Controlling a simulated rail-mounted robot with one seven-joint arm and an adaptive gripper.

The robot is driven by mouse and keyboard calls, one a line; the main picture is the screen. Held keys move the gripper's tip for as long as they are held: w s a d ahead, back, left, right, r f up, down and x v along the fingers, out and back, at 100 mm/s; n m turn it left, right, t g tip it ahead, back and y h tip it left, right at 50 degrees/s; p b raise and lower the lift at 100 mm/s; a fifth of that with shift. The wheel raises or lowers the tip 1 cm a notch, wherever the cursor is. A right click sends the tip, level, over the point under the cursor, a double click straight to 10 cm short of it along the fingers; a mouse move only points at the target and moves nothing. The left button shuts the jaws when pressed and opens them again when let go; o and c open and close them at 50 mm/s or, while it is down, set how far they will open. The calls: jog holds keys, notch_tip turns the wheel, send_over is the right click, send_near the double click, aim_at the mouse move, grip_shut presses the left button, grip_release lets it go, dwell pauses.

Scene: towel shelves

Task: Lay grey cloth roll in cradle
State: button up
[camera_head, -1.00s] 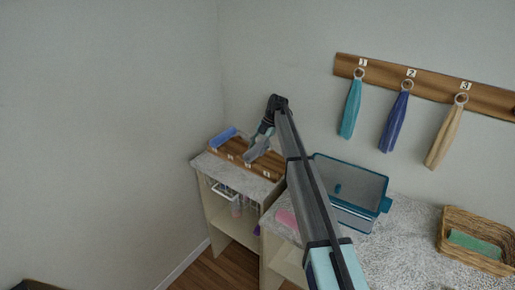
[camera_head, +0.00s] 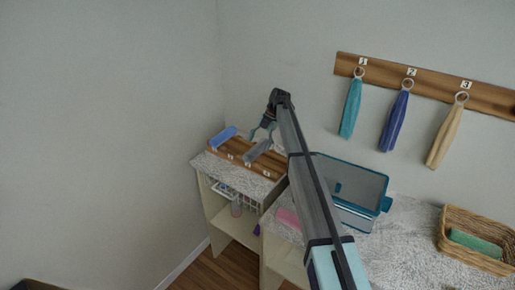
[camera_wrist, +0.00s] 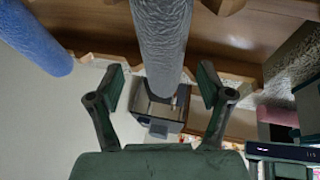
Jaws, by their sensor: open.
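The grey cloth roll (camera_head: 257,150) lies across the wooden cradle (camera_head: 231,151) on the left shelf unit. In the wrist view the grey roll (camera_wrist: 163,35) rests at a notch of the wooden cradle (camera_wrist: 115,45), with its near end pointing toward my gripper. A blue roll (camera_head: 222,137) lies in the cradle to its left and also shows in the wrist view (camera_wrist: 35,42). My gripper (camera_wrist: 161,80) is open, with one finger on each side of the grey roll's near end and visible gaps. In the head view my gripper (camera_head: 262,131) is just above the roll.
A teal bin (camera_head: 376,205) stands right of my arm, with a pink roll (camera_head: 288,218) nearby. A wicker basket (camera_head: 463,252) holds a green cloth (camera_head: 474,242). Cloths hang from a wall rail (camera_head: 436,83). A wire basket (camera_head: 222,189) is below the cradle.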

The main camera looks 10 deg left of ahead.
jog(key=b+v, duration=0.1)
jog(key=v, duration=0.4)
jog(key=shift+d+r, duration=0.1)
jog(key=shift+r, duration=0.1)
